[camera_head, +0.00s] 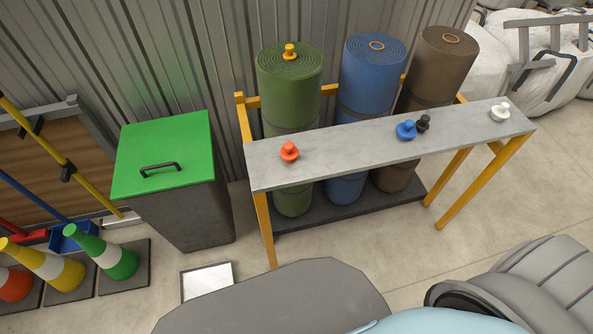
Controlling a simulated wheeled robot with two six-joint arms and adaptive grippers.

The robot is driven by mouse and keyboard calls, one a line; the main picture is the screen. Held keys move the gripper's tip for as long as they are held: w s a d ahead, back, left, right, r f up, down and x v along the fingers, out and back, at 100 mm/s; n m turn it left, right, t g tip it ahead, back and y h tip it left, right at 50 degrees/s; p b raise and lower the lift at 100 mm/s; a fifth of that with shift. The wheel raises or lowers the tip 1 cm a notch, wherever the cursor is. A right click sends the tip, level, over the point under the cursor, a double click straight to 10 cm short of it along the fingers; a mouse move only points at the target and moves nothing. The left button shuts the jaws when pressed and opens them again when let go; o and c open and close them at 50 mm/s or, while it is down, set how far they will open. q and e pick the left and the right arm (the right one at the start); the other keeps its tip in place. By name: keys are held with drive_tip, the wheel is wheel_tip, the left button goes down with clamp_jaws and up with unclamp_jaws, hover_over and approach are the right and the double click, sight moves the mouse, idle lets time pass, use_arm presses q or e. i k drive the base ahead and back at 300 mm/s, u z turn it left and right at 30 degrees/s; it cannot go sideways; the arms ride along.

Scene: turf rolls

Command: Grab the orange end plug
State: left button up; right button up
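The orange end plug (289,152) stands on the left part of a narrow grey shelf top (345,153) with yellow legs. It has a round knob over a wider disc. Nothing touches it. Neither of my grippers shows in the head view, so their state and distance from the plug cannot be seen.
A blue plug (406,130), black plug (423,122) and white plug (500,112) stand further right on the shelf. Behind it are green (284,95), blue (368,80) and brown (435,70) rolls. A yellow plug (290,52) tops the green roll. A green-lidded bin (185,210) stands left.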

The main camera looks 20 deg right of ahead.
sight(289, 153)
drive_tip(key=k, duration=0.8)
drive_tip(key=z, duration=1.45)
drive_tip(key=i, duration=0.5)
